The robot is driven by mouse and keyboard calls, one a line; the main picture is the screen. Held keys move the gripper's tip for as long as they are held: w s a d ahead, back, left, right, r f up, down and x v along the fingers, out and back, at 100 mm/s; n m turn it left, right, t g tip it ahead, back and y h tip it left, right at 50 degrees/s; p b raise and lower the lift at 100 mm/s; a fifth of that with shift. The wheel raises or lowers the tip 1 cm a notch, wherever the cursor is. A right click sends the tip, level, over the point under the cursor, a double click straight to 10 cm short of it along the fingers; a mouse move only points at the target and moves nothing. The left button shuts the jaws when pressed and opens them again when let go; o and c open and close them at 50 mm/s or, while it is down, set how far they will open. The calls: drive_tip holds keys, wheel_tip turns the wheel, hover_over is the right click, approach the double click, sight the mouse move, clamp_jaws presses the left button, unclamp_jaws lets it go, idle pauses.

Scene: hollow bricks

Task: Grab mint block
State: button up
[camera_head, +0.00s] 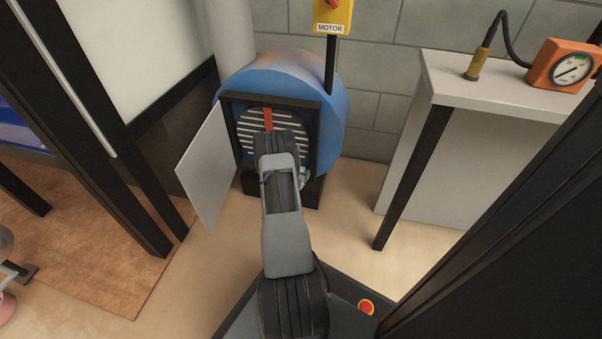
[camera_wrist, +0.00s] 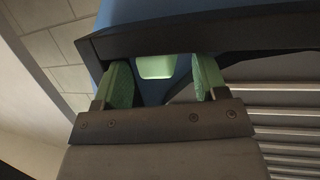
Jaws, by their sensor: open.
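The mint block (camera_wrist: 156,67) shows in the wrist view as a small pale green shape with rounded corners, just under a dark frame edge. My gripper (camera_wrist: 160,76) is open, with its green fingers apart on either side of the block. The block appears between the fingers in the picture; I cannot tell how far beyond the fingertips it lies, and no contact shows. In the head view my arm reaches into the opening of the blue round housing and hides most of my gripper. A small pale green patch beside the arm there may be the block or a finger.
The blue housing (camera_head: 336,90) has a dark rectangular frame (camera_head: 317,140) around its opening and a slatted grille (camera_head: 290,124) inside. Its grey door (camera_head: 208,165) stands open at left.

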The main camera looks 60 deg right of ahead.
drive_tip(key=shift+c, duration=0.5)
drive_tip(key=c, duration=1)
drive_tip(key=shift+r, duration=0.1)
